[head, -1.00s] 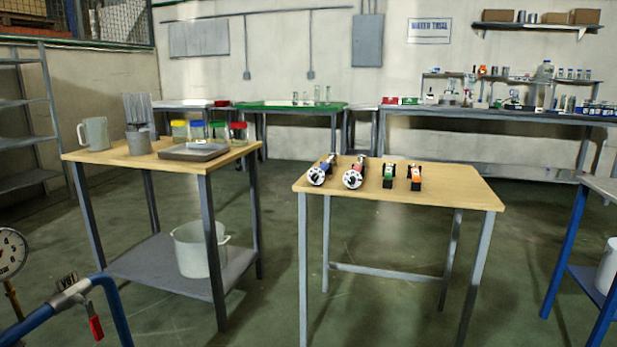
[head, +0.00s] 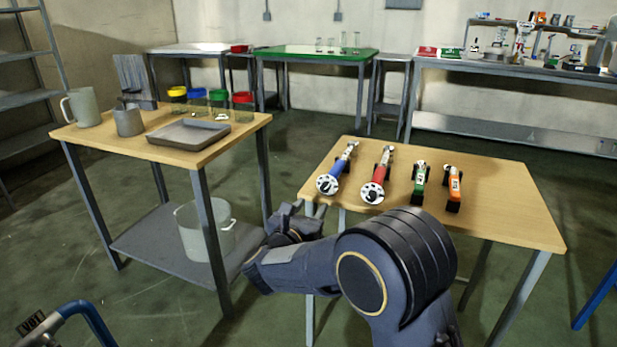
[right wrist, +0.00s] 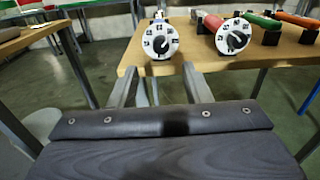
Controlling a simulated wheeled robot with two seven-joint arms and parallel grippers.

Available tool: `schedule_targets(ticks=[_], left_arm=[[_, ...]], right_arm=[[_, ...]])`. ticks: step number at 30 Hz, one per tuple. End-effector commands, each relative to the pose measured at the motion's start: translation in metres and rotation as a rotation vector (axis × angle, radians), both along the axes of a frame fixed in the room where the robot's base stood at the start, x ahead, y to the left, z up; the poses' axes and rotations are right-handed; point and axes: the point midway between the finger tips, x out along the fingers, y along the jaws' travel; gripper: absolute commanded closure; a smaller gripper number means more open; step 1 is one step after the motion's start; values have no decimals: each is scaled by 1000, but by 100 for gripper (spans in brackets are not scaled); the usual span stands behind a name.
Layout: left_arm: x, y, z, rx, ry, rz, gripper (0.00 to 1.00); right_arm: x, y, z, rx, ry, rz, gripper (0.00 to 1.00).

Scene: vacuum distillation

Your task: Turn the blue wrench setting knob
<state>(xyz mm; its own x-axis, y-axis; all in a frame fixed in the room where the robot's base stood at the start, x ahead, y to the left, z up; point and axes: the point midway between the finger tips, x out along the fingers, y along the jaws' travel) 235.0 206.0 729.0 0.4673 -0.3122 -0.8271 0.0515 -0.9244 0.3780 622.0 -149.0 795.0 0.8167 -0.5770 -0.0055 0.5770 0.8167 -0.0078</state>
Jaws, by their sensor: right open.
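The blue wrench (head: 339,172) lies on the wooden table at its left, with its white setting knob (head: 327,185) at the near end by the front edge. In the right wrist view the knob (right wrist: 160,41) faces the camera, with a dark grip across its dial. My right gripper (head: 308,208) is open and empty, in front of and a little left of the knob, apart from it. In the right wrist view its two fingers (right wrist: 108,88) point toward the table, short of the knob. My left gripper is out of view.
A red wrench (head: 380,172) with a similar dial lies just right of the blue one. Green (head: 420,181) and orange (head: 454,187) tools lie further right. The wooden table (head: 510,208) is bare at right. Another table (head: 196,157) with jars and a tray stands at left.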

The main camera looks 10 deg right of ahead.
Motion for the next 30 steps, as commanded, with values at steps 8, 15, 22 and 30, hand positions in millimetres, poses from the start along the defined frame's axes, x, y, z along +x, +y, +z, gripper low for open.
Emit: schedule_targets(ticks=[8,15,22,30], left_arm=[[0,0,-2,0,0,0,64],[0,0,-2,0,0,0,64],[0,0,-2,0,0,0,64],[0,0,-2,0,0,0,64]], right_arm=[[29,-21,-1,5,-11,-11,56],[55,-40,0,4,-10,-9,56],[62,-45,0,4,-9,-7,56],[62,-45,0,3,-8,-6,71]])
